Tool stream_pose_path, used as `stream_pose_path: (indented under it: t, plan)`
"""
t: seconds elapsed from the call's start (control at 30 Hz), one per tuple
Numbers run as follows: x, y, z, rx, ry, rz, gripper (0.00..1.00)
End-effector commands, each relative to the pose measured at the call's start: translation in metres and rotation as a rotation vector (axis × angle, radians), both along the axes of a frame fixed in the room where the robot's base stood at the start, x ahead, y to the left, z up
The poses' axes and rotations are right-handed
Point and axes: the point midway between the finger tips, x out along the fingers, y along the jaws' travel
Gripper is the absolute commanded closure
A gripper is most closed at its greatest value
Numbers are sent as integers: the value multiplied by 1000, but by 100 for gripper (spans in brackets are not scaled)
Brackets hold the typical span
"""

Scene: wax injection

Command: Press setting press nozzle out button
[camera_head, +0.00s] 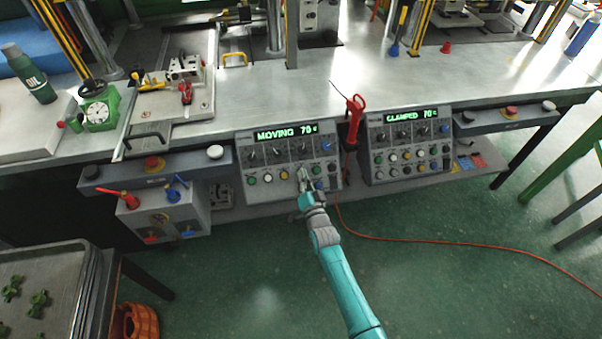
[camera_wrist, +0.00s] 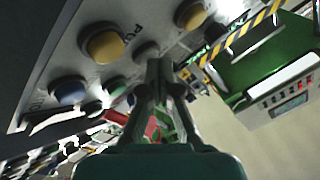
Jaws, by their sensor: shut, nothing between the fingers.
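The left control panel (camera_head: 290,160) has a green display (camera_head: 286,132) reading "MOVING 70", a row of knobs and rows of coloured buttons. My gripper (camera_head: 304,176) is at the lower right part of this panel, over its buttons. In the wrist view my gripper (camera_wrist: 160,70) is shut and empty, its tips close to the panel face by a dark grey button (camera_wrist: 146,50). Yellow buttons (camera_wrist: 103,43) and a blue button (camera_wrist: 68,90) are nearby. I cannot tell which is the nozzle out button, nor whether the tips touch one.
A second panel (camera_head: 408,145) reading "CLAMPED 70" stands to the right. A red tool (camera_head: 354,115) hangs between the panels, with an orange cable (camera_head: 450,242) across the floor. A grey box with red and blue levers (camera_head: 163,215) is at left. The metal workbench (camera_head: 370,70) lies behind.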

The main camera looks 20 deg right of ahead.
Motion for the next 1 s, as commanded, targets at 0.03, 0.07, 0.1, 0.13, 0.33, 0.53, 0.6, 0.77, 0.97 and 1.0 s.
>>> stream_pose_path:
  t: [0.03, 0.07, 0.1, 0.13, 0.33, 0.53, 0.6, 0.77, 0.97, 1.0]
  plan:
    - [0, 0, 0, 0, 0, 0, 100]
    - [0, 0, 0, 0, 1, 1, 100]
    - [0, 0, 0, 0, 1, 1, 100]
    - [0, 0, 0, 0, 1, 1, 100]
    - [-1, 0, 1, 0, 1, 1, 100]
    - [-8, 1, 6, -1, 1, 1, 100]
    - [-10, 2, 9, 0, 0, 0, 100]
    - [-13, 2, 11, 0, 1, 1, 100]
    - [-13, 2, 11, 0, 0, 0, 100]
    - [-13, 2, 11, 0, 0, 0, 100]
